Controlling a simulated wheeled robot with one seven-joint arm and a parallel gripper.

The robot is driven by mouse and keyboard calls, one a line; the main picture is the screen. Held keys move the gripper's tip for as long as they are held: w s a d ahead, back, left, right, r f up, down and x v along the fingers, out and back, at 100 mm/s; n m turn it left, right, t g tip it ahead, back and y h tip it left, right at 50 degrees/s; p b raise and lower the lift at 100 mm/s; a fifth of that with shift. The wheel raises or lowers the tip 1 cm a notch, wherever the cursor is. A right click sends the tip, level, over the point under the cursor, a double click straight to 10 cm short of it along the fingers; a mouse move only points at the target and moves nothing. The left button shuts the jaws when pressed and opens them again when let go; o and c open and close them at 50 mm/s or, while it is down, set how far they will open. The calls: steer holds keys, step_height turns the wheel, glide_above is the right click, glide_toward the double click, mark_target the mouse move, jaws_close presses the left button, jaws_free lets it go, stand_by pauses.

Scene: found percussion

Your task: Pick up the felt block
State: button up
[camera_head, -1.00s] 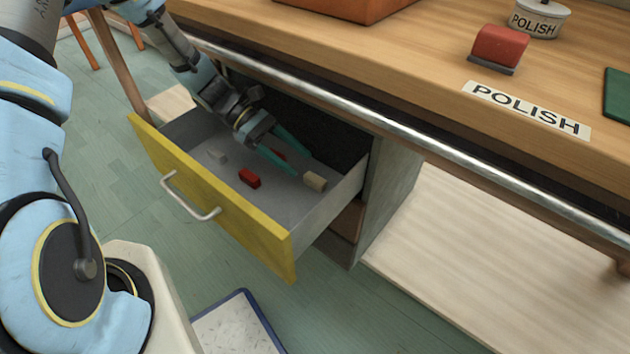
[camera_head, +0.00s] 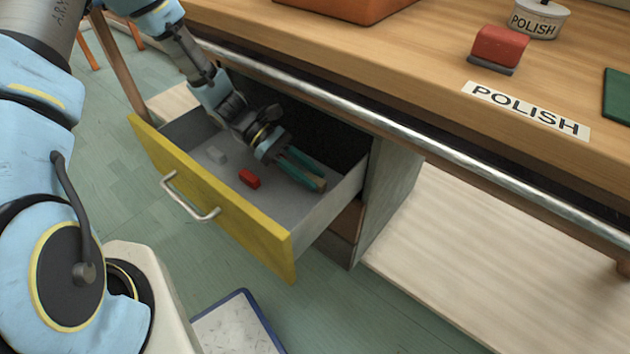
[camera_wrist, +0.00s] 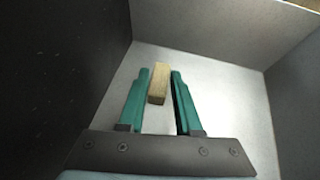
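A small tan block (camera_wrist: 158,83), which looks like the felt block, lies on the floor of the open drawer (camera_head: 205,215). In the wrist view it is between the two green fingers of my gripper (camera_wrist: 160,72), with narrow gaps at its sides, nearer the left finger. The fingers are apart and not closed on it. In the head view my gripper (camera_head: 317,180) reaches down into the drawer, and only a bit of the tan block (camera_head: 321,186) shows past the fingertips.
Grey drawer walls stand close around. The desk edge with a metal rail (camera_head: 400,132) overhangs the drawer. A red-topped block (camera_head: 499,47) sits on the desk.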

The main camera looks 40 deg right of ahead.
jaws_close()
stand_by(0.3)
